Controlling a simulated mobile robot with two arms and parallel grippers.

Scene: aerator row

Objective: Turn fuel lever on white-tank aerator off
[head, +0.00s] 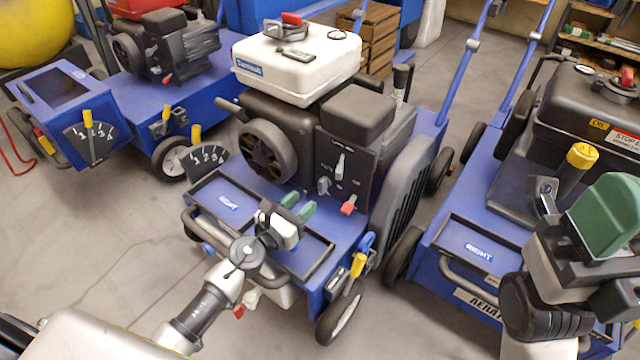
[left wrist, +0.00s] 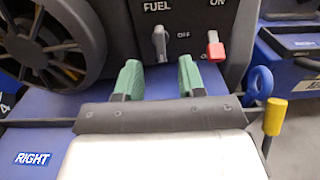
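The white-tank aerator stands in the middle of the head view, with its white tank (head: 285,75) on top. Its grey fuel lever (head: 323,186) is on the dark engine front, left of a red switch (head: 348,206). In the left wrist view the fuel lever (left wrist: 159,43) stands roughly vertical under the word FUEL, with OFF printed to its right. My left gripper (head: 299,206) is open and empty, its green fingers (left wrist: 160,80) apart just below and in front of the lever. My right gripper (head: 605,215) is at the right edge; its finger gap is hidden.
A black engine wheel (head: 267,152) is left of the lever. A yellow-handled lever (head: 358,265) is at the aerator's front right. A dark-tank aerator (head: 590,110) stands to the right, another blue one (head: 130,85) to the left. Floor (head: 110,250) at front left is clear.

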